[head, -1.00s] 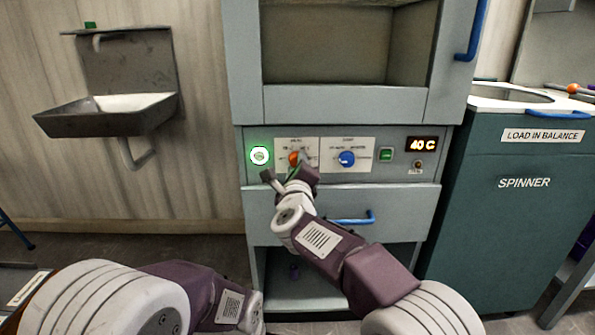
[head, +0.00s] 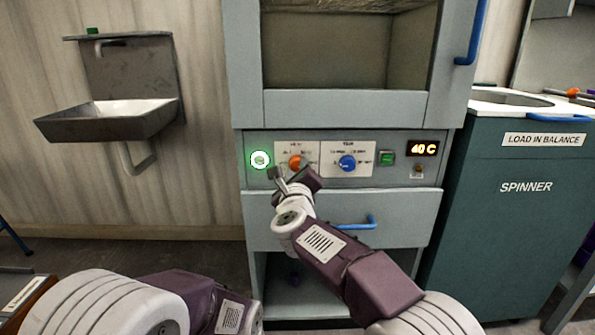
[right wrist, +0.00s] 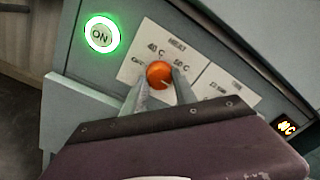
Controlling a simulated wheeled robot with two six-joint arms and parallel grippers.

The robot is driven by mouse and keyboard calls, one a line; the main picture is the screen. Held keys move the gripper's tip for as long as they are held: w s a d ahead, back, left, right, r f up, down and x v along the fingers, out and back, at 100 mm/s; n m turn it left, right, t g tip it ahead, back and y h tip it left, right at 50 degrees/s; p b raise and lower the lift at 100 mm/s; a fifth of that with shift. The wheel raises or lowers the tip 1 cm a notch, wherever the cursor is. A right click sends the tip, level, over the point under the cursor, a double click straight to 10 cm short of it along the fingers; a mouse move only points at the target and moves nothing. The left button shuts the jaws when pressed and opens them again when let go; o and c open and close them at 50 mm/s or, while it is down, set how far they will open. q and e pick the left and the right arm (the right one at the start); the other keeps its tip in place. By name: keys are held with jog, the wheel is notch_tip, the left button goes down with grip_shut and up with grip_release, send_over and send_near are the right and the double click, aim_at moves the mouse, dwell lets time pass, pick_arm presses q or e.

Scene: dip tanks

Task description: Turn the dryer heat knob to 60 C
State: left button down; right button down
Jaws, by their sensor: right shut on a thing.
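The orange heat knob (head: 295,162) is on the dryer's front panel, left of a blue knob (head: 347,163). In the right wrist view the orange knob (right wrist: 159,74) has printed marks around it, one reading 40 C at its upper left and another, blurred, at its upper right. My right gripper (right wrist: 160,86) has one finger on each side of the orange knob and is shut on it. In the head view my right gripper (head: 292,180) is just below the knob. The dryer display (head: 423,149) reads 40 C. My left gripper is out of view.
A lit green ON button (head: 260,160) is left of the knob, and a green switch (head: 386,158) is to the right. A drawer with a blue handle (head: 358,223) is below the panel. A spinner (head: 515,200) stands at right, a sink (head: 110,118) at left.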

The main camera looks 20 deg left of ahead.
jog(key=c, duration=1)
grip_release()
jog(key=v, duration=0.9)
jog(key=shift+p, duration=0.45)
